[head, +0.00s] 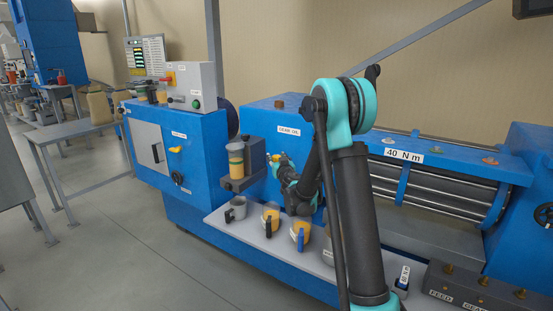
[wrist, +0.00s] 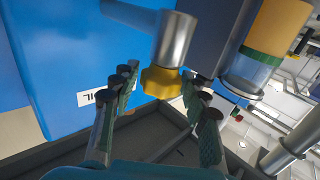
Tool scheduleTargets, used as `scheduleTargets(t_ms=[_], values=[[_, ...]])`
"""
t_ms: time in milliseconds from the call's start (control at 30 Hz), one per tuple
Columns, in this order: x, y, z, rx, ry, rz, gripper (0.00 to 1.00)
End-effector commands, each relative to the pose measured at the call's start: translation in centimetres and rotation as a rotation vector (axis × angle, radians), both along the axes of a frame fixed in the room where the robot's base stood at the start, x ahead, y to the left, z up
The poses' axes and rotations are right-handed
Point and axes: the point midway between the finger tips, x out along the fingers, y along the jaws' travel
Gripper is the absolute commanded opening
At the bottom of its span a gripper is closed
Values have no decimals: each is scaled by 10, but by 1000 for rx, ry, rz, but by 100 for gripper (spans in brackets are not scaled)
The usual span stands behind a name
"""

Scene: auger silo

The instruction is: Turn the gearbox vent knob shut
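The yellow gearbox vent knob (wrist: 162,82) sits on the end of a silver stem in the wrist view. It shows small and yellow in the head view (head: 275,158), beside the blue gear oil housing (head: 287,112). My gripper (wrist: 161,86) is open, with green-padded fingers on the left and right of the knob. A gap shows on the left; whether the right fingers touch it I cannot tell. In the head view my gripper (head: 284,166) is at the knob, partly hidden by my arm.
A clear cup of amber oil (head: 236,160) stands on a dark bracket left of the knob. A grey shelf (head: 255,240) below holds several mugs and jugs. A blue cabinet (head: 190,135) stands left. The floor at the left front is free.

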Motion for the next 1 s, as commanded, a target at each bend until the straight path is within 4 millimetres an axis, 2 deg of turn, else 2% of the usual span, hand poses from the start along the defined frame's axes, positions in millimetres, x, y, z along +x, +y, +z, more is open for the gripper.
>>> scheduleTargets(t_ms=[33, 200, 300, 667, 1000], values=[[0, 0, 0, 0, 0, 0, 35], [0, 0, 0, 0, 0, 0, 14], [0, 0, 0, 0, 0, 0, 5], [0, 2, -3, -4, 9, -65, 5], [0, 4, 0, 0, -4, -314, 5]])
